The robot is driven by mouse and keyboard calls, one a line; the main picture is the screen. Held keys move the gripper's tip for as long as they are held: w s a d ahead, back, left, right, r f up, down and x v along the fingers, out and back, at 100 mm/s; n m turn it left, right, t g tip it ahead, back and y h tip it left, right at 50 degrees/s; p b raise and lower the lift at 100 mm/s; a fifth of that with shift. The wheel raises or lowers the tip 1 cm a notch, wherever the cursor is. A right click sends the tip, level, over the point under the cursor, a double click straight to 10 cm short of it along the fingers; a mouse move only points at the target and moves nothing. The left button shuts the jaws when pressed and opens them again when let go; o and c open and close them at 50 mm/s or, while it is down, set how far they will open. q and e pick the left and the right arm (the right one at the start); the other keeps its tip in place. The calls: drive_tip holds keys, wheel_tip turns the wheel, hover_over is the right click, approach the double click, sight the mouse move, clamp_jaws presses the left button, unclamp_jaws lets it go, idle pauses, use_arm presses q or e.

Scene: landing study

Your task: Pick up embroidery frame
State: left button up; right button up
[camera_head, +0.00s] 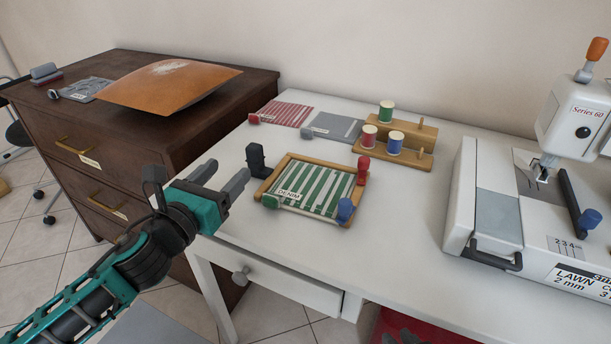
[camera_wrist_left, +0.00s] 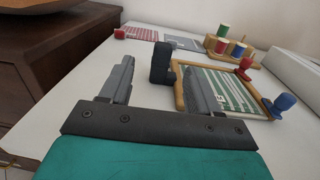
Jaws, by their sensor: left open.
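The embroidery frame (camera_head: 285,166) is a wooden rectangle holding green-and-white striped cloth with a "DENIM" label. It lies on the white table, with a black upright handle (camera_head: 256,160) at its left corner and red and blue knobs at its right side. My left gripper (camera_head: 226,180) is open and empty, left of the frame and apart from it in the head view. In the left wrist view the black handle (camera_wrist_left: 162,64) stands ahead between the two fingers, and the frame (camera_wrist_left: 262,107) shows partly behind the right finger. My right gripper is not in view.
A spool rack (camera_head: 398,155) stands behind the frame, with red and grey cloth pieces (camera_head: 287,113) to its left. A white sewing machine (camera_head: 490,205) is at the right. A brown cabinet (camera_head: 130,140) with an orange sheet (camera_head: 165,84) is at the left. The front table edge is clear.

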sight(251, 152)
use_arm(q)
drive_tip(key=x, duration=0.5)
drive_tip(key=shift+w+d+b, duration=0.15)
drive_tip(key=shift+w+b, duration=0.05)
drive_tip(key=shift+b, duration=0.15)
drive_tip(key=shift+d+b+x, duration=0.15)
drive_tip(key=shift+b+x, duration=0.3)
drive_tip(key=shift+x, duration=0.9)
drive_tip(key=shift+d+b+x, duration=0.15)
drive_tip(key=shift+b+x, duration=0.25)
drive_tip(key=shift+x, duration=0.9)
drive_tip(key=shift+s+f, duration=0.1)
drive_tip(key=shift+f, duration=0.05)
clamp_jaws()
